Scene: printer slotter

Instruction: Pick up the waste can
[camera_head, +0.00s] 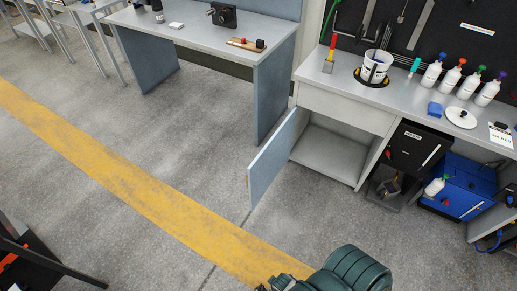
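No object is clearly marked as the waste can. The most can-like thing is a white round bucket (369,73) on the right workbench, upright in a black and yellow ring, with dark items sticking out of its top. A black box (408,150) with a small, unreadable white label stands in the open bay under the same bench. A dark green part of my own arm shows at the bottom edge, well apart from the bench. No gripper fingers can be made out in this view.
The right workbench (322,72) has an open cabinet with its door (272,163) swung out over the floor. Several white bottles (432,75) stand on its top. A blue case (465,186) sits below. A second bench (205,32) is behind. The floor with the yellow stripe (130,165) is clear.

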